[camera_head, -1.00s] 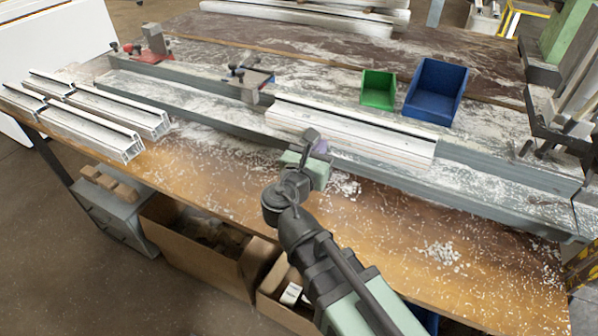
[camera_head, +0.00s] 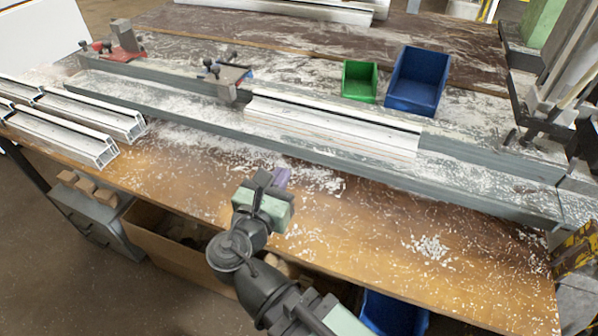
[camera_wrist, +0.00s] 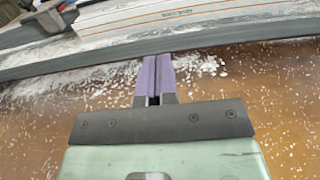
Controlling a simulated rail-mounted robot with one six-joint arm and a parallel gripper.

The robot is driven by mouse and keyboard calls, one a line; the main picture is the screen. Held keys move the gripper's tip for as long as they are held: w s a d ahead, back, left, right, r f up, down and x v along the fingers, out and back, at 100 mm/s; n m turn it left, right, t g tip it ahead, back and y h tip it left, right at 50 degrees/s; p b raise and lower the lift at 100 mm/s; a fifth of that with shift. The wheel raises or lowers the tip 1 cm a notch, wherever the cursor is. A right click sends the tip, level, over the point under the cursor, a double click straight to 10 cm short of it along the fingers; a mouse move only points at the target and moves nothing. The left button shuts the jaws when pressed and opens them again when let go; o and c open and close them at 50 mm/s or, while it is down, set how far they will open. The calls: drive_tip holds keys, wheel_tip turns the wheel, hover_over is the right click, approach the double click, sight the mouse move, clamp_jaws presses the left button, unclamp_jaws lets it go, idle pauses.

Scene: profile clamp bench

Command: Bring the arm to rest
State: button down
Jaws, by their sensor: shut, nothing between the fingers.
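My gripper (camera_head: 281,177) hangs over the front part of the wooden bench, short of the grey rail and apart from it. In the wrist view its purple fingers (camera_wrist: 154,78) are together with nothing between them. My arm reaches up from the lower right of the head view, bent at the wrist. A white profile (camera_head: 335,128) lies along the grey rail (camera_head: 460,192); part of it also shows at the top of the wrist view (camera_wrist: 170,18).
A clamp with a blue part (camera_head: 226,80) stands at the profile's left end, a red one (camera_head: 122,45) further left. Green (camera_head: 360,81) and blue (camera_head: 418,80) bins stand behind. Several white profiles (camera_head: 75,125) lie at the left. The front bench top (camera_head: 400,235) holds only chips.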

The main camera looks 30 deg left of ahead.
drive_tip(key=w+d+r+m+g+h+p, duration=0.2)
drive_tip(key=w+d+r+m+g+p, duration=0.1)
drive_tip(key=w+d+m+p, duration=0.4)
drive_tip(key=w+d+r+m+g+h+p, duration=0.2)
drive_tip(key=d+m+g+h+p, duration=0.15)
drive_tip(key=d+m+p, duration=0.35)
drive_tip(key=w+d+r+m+g+h+p, duration=0.25)
drive_tip(key=w+d+m+g+p, duration=0.2)
drive_tip(key=d, duration=0.45)
drive_tip(key=d+r+m+g+y+p, duration=0.3)
drive_tip(key=d+r+m+p, duration=0.1)
drive_tip(key=d+m+p, duration=0.3)
drive_tip(key=d+r+m+g+y+p, duration=0.3)
drive_tip(key=d+m+p, duration=0.4)
drive_tip(key=d+m, duration=0.3)
drive_tip(key=shift+s+d+r+m+g+p, duration=0.4)
drive_tip(key=shift+s+r+m+g, duration=0.1)
drive_tip(key=shift+r+m, duration=0.3)
